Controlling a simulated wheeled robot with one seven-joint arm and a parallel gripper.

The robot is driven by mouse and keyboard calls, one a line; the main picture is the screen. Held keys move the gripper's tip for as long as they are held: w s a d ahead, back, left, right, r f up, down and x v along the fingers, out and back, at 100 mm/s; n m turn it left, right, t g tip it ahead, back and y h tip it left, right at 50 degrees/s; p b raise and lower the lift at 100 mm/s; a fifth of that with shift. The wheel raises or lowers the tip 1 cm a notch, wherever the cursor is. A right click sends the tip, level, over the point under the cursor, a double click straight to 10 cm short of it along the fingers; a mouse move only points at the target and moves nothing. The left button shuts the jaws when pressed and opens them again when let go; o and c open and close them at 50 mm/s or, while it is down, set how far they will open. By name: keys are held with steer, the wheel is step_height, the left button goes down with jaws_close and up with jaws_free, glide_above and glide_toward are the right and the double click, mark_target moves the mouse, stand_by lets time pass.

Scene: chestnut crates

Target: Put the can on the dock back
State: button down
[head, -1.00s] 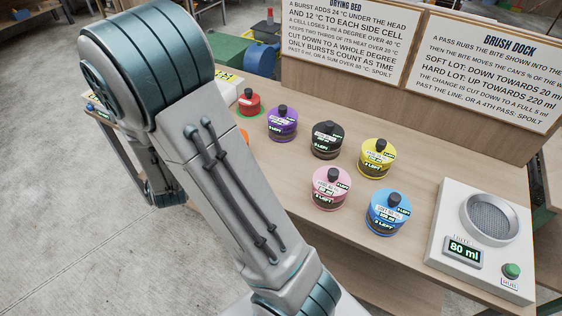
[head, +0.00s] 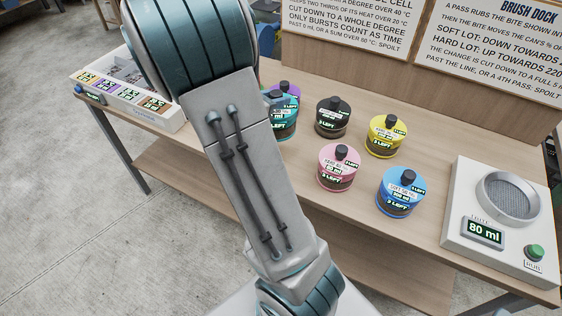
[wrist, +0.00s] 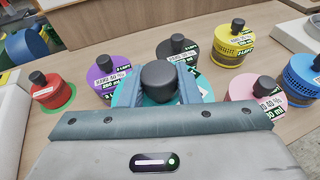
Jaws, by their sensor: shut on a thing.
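My gripper (wrist: 158,88) is shut on the black knob of a teal can (wrist: 208,90). Part of this can (head: 284,128) shows in the head view past my arm, in front of the purple can. I cannot tell how high it is above the table. The white brush dock (head: 462,250) stands at the table's right end. Its round mesh seat (head: 509,196) is empty and its display reads 80 ml.
Black (head: 333,119), yellow (head: 386,138), pink (head: 338,170) and blue (head: 400,194) cans stand between the teal can and the dock. The purple (wrist: 108,85) and red (wrist: 54,94) cans are further left. The white drying bed (head: 160,118) is at the left end. Sign boards stand behind.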

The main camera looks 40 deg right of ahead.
mark_target(282, 115)
steer(key=shift+s+d+f+m+g, duration=0.4)
steer(key=shift+s+f+g, duration=0.1)
steer(key=shift+s+f, duration=0.2)
step_height(282, 115, down, 4)
steer(key=shift+r, duration=0.1)
steer(key=shift+f+b, duration=0.4)
steer(key=shift+f, duration=2.2)
steer(key=shift+f, duration=0.15)
steer(key=c, duration=1.1)
jaws_free()
